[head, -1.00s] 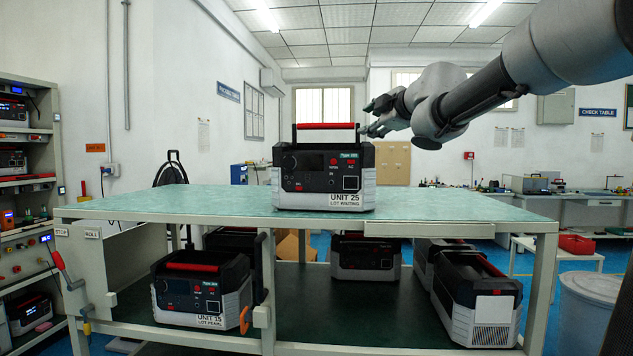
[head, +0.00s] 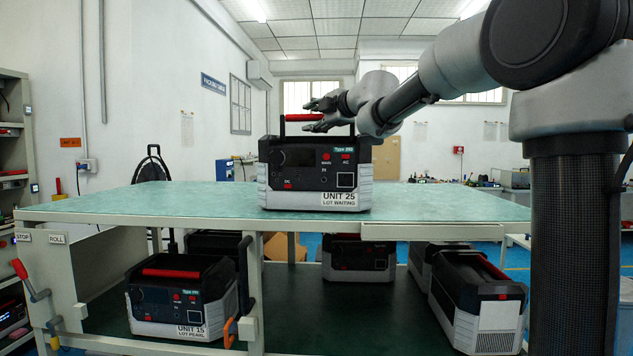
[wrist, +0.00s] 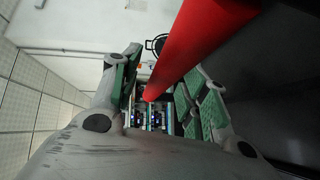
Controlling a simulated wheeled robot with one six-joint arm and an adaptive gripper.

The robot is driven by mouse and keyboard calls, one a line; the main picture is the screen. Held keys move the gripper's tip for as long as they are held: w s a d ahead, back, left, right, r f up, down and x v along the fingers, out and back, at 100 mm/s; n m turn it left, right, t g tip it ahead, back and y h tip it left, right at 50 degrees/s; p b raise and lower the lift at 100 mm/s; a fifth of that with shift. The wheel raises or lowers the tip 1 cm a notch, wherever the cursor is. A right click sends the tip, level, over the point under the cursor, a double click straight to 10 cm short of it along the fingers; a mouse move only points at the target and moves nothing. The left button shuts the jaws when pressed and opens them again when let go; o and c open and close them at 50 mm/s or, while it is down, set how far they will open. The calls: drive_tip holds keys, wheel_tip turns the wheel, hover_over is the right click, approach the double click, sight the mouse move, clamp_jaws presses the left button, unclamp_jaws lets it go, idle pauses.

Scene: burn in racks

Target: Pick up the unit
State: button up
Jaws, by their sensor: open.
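The unit labelled UNIT 25 (head: 315,175) is a black and grey box standing upright on the green tabletop. A red handle bar (head: 304,117) spans its top and crosses the wrist view (wrist: 195,45) at a slant. My gripper (head: 313,115) is open at the right part of this handle, one finger above it and one below. In the wrist view my gripper (wrist: 165,95) has the red bar running between its padded fingers. I cannot tell whether either finger touches the bar. The bar's right end is hidden behind my gripper.
The bench's green top (head: 160,203) is bare on both sides of the unit. UNIT 15 (head: 180,300) and several similar units stand on the lower shelf. A rack (head: 15,190) stands at the left edge. A crank (head: 30,280) sticks out at the bench's left.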

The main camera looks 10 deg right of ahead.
drive_tip(key=shift+w+a, duration=0.1)
drive_tip(key=shift+w, duration=0.1)
clamp_jaws()
drive_tip(key=shift+r, duration=0.25)
